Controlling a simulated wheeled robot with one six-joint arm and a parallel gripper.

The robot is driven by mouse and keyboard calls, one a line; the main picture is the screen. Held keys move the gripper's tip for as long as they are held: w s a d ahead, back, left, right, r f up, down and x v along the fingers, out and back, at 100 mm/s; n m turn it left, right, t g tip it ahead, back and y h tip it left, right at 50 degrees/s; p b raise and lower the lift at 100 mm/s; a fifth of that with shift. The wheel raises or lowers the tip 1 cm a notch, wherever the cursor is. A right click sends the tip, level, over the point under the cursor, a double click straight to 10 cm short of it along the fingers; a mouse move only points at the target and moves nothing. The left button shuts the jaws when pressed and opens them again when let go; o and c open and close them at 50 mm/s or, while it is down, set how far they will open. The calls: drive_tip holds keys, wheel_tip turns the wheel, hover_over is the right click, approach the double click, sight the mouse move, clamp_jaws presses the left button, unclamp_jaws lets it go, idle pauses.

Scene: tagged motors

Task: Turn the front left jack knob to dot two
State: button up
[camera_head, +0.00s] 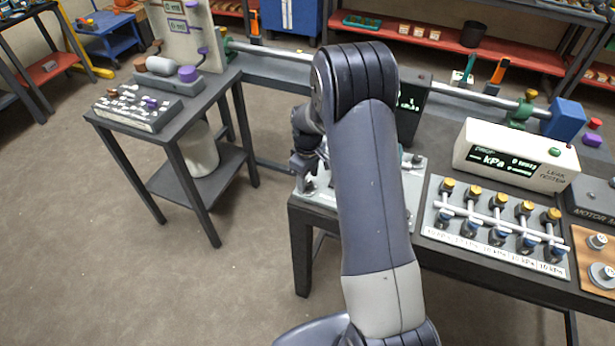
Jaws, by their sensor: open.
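A light metal plate (413,203) with fittings at its corners lies on the dark bench, and my arm covers its middle. My gripper (303,170) is partly in view left of my arm, low over the plate's left edge, with its jaws open. The front left jack knob cannot be made out clearly, because the gripper and arm crowd that corner. I cannot tell whether the jaws are around the knob or above it. No dots can be read.
A white leak tester (515,157) and a manifold board with yellow-topped valves (499,200) stand right of my arm. A dark display (411,100) stands behind the plate. A separate side table (190,123) is at left, with open floor before it.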

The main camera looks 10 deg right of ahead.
drive_tip(key=shift+f, duration=0.75)
drive_tip(key=shift+c, duration=0.2)
drive_tip(key=c, duration=0.9)
